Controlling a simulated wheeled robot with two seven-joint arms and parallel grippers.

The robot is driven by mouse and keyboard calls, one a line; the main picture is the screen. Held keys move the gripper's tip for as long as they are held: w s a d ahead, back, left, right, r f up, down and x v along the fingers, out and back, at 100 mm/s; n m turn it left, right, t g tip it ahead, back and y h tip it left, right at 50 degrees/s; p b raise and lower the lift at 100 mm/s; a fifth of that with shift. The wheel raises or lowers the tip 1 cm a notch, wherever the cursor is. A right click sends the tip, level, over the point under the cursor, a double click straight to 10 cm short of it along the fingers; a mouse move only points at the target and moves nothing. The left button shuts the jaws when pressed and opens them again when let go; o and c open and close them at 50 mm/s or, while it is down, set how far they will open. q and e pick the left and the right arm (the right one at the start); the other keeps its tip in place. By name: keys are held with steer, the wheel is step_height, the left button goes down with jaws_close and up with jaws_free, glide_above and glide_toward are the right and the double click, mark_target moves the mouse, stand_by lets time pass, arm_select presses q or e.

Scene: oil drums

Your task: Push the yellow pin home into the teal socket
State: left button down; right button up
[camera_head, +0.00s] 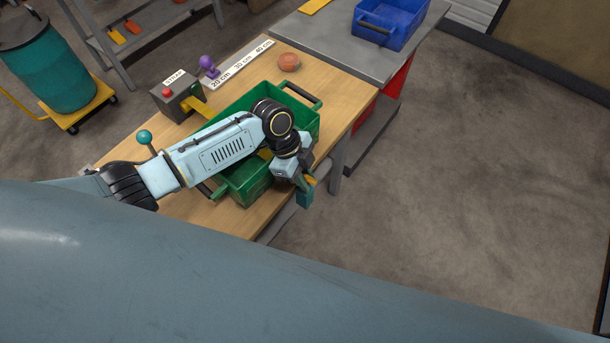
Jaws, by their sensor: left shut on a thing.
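My left arm reaches across the green crate (235,187), and its gripper (306,181) is at the table's right front edge, just past the crate's rim. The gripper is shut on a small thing. A yellow-orange piece (311,181), perhaps the yellow pin, shows at the fingers. A dark teal block (305,198), perhaps the teal socket, hangs just below them. I cannot tell whether the two pieces touch or which one the fingers grip. My right gripper is out of view.
On the wooden table (335,97) are a grey box with a red button (176,97), a purple knob (208,65), a reddish round piece (289,62) and a teal ball on a rod (144,137). A blue bin (388,22) stands behind. Open floor lies right.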

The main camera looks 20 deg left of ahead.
arm_select(q)
steer(key=shift+a+f+b, duration=0.1)
steer(key=shift+f+b, duration=0.6)
steer(key=shift+f, duration=0.4)
steer(key=c, duration=1.2)
jaws_free()
steer(key=shift+c, duration=0.2)
steer(key=shift+o, duration=0.5)
steer(key=o, duration=0.5)
steer(key=shift+o, duration=0.2)
steer(key=shift+r, duration=0.1)
steer(key=shift+r+p, duration=1.45)
steer(key=shift+p, duration=0.15)
